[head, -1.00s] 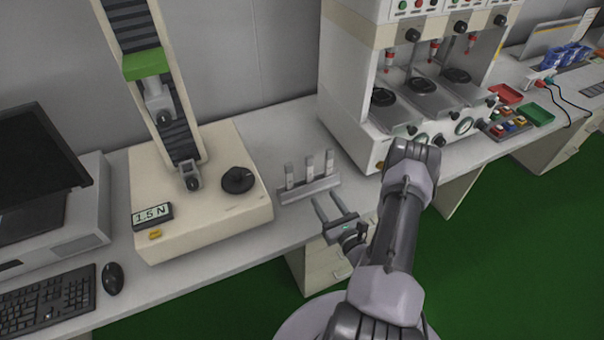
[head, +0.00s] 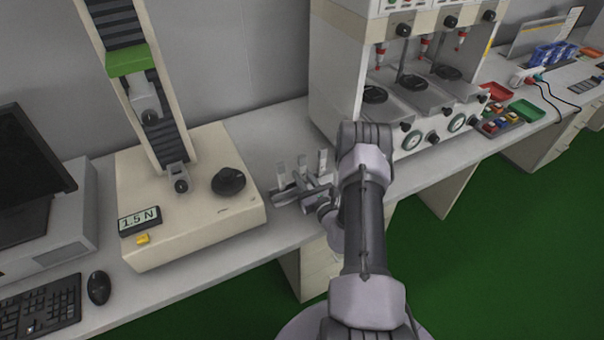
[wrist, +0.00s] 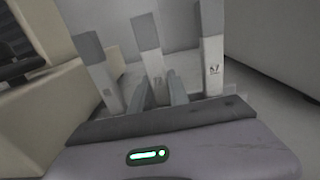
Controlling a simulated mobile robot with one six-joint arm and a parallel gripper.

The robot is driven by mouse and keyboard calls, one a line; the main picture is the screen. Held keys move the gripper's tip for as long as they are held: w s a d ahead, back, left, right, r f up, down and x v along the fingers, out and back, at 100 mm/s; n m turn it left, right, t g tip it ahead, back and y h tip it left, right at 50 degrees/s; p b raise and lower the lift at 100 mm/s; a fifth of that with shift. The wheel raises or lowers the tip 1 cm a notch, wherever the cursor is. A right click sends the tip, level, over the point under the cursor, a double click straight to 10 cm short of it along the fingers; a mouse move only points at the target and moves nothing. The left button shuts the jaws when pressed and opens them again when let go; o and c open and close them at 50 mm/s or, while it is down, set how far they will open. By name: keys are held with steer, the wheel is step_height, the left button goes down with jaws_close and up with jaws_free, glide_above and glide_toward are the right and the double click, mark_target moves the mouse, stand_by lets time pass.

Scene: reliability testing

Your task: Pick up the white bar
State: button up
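Three upright bars stand in a row in a low grey holder (head: 262,200), each pale with a grey upper part. They are the left bar (wrist: 102,80), the middle bar (wrist: 153,62) and the right bar (wrist: 212,65), which bears a small dark mark. Colour alone does not tell me which is the white bar. My gripper (wrist: 160,80) is open, its two fingers pointing at the middle bar, whose lower part shows between them. In the head view my gripper (head: 296,181) is low in front of the bars and hides part of the holder. I see no clear contact.
A cream testing machine (head: 190,220) with a tall column and black knob (head: 229,181) stands close on the left. A large white machine (head: 335,75) stands behind right. The bench front edge is near. Coloured trays (head: 525,110) lie far right.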

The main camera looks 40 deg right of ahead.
mark_target(302, 157)
jaws_close()
step_height(302, 157, up, 10)
steer(key=p, duration=0.4)
steer(key=shift+a, duration=0.1)
stand_by(0.3)
